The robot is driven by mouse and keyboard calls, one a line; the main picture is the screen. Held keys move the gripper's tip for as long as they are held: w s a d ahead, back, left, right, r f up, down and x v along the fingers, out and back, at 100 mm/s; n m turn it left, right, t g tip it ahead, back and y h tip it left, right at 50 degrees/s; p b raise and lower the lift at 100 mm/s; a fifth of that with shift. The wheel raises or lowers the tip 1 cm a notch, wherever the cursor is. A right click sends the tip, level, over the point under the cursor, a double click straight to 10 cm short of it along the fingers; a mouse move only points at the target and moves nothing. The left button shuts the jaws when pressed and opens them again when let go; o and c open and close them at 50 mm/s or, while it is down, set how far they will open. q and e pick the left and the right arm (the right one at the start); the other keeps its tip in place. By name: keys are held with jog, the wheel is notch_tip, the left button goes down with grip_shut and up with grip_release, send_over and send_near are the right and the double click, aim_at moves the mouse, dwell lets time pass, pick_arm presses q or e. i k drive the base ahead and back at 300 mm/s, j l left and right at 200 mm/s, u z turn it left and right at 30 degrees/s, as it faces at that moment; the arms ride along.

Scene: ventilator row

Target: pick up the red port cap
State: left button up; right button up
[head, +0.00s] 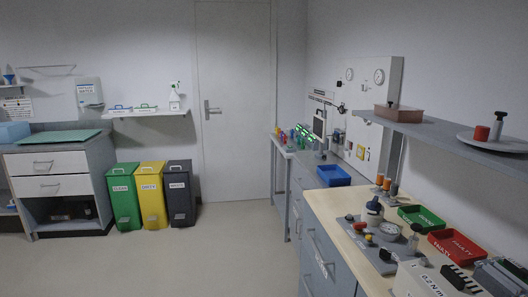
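I cannot tell for certain which thing is the red port cap. A small red piece (368,239) sits on a grey fixture plate on the right-hand workbench, near a yellow piece and a round gauge-like disc. A larger red-brown cylinder (481,133) stands on a round grey tray (508,146) on the wall shelf at right. Neither of my grippers is in view.
Waste bins (151,194) stand farther back.

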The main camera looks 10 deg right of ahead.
aim_at(481, 133)
jog(key=l+z, duration=0.1)
jog(key=z, duration=0.3)
jog(key=i+z, duration=0.1)
jog(key=z, duration=0.35)
jog(key=l+z, duration=0.1)
jog(key=z, duration=0.3)
jog(key=i+z, duration=0.1)
jog(key=z, duration=0.3)
